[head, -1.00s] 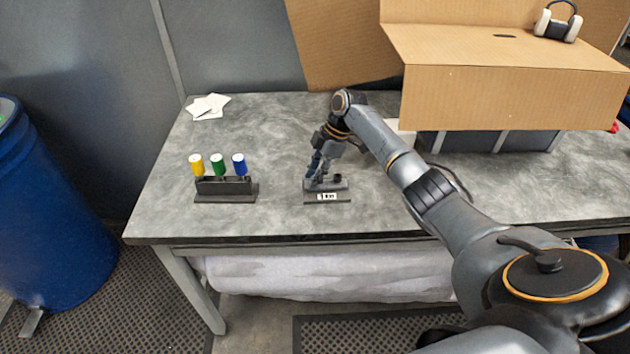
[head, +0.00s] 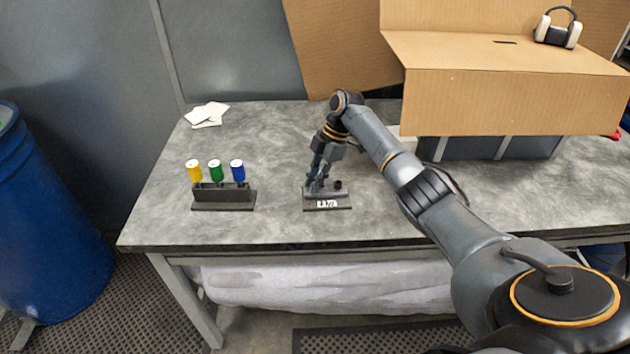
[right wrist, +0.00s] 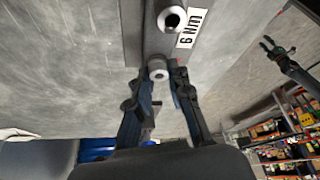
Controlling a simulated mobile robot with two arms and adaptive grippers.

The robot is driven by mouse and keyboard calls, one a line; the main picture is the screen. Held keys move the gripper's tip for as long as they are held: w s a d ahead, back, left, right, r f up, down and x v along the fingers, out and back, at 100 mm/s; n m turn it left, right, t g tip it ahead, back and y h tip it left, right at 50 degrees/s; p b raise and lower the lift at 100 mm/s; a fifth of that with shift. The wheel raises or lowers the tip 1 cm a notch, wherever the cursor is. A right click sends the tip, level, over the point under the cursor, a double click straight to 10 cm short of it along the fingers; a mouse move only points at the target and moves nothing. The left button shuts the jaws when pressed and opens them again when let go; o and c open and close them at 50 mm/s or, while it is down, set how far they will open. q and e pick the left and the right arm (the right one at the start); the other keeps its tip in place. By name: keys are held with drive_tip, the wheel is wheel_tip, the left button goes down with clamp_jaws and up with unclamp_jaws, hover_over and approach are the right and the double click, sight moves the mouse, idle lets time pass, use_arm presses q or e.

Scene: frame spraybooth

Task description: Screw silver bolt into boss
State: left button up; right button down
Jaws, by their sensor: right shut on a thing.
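A dark fixture block (head: 340,208) with a white label stands near the table's front edge; the block (right wrist: 152,35) also shows in the right wrist view, its label reading "6 Nm". My right gripper (head: 315,187) is over the block's left part. In the right wrist view, its fingers (right wrist: 165,82) are shut around a small silver round piece, seemingly the silver bolt (right wrist: 158,70), at the block. I cannot tell how deep it sits; any boss beneath is hidden. A black round piece with a pale ring (right wrist: 172,18) is beside it. My left gripper (right wrist: 268,46) appears small at the right, away from the block.
A black rack with yellow, green and blue capped pieces (head: 215,172) stands left of the block. White papers (head: 207,114) lie at the back left. A cardboard box (head: 515,100) and grey bin (head: 490,147) take the back right. The table (head: 265,135) between is clear.

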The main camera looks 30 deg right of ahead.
drive_tip(key=c, duration=1.1)
unclamp_jaws()
drive_tip(key=shift+f, duration=0.1)
drive_tip(key=shift+c, duration=0.2)
drive_tip(key=v, duration=1.2)
